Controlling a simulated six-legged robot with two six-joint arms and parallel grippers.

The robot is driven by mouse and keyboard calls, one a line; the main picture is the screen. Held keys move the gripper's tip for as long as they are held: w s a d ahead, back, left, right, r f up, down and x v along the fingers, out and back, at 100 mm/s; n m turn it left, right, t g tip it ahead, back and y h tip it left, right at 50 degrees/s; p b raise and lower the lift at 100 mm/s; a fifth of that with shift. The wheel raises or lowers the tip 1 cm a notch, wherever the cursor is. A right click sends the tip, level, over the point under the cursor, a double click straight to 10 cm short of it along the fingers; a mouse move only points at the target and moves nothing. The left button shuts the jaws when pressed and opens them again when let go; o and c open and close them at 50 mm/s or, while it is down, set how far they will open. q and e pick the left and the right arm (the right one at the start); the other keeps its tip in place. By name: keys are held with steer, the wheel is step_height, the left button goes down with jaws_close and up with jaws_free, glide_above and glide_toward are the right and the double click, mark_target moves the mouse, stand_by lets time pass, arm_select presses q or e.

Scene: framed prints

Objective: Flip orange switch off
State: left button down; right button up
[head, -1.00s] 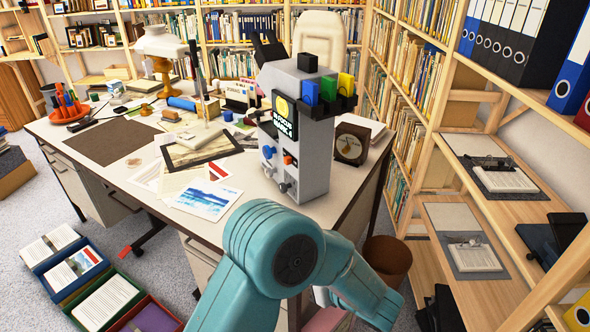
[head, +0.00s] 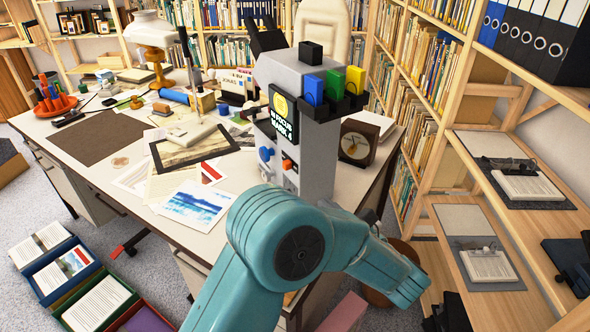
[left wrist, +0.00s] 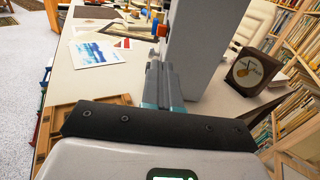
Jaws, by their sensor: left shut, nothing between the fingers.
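The orange switch (head: 287,165) is on the front of a tall grey machine (head: 318,160) on the desk, right of a blue knob (head: 266,154) and below a dark display (head: 283,113). In the left wrist view the orange switch (left wrist: 162,31) shows small near the top, on the machine's edge. My left gripper (left wrist: 160,68) is shut and empty. Its fingertips point toward the machine, below the switch in the picture; whether they touch the machine is unclear. In the head view my teal left arm hides the gripper and the machine's lower front. My right gripper is out of view.
The desk (head: 225,240) holds a blue watercolour print (head: 196,205), other papers and a lamp (head: 153,38). A small dark framed clock-like object (head: 355,145) stands right of the machine. Shelves (head: 470,240) flank the right side. Open file boxes (head: 75,265) lie on the floor at left.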

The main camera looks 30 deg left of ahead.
arm_select(q)
steer(key=shift+d+r, duration=0.1)
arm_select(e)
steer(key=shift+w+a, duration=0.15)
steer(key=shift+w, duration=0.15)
arm_select(q)
glide_toward(288, 167)
steer(key=x, duration=0.6)
steer(key=shift+w+a, duration=0.15)
steer(key=shift+a, duration=0.25)
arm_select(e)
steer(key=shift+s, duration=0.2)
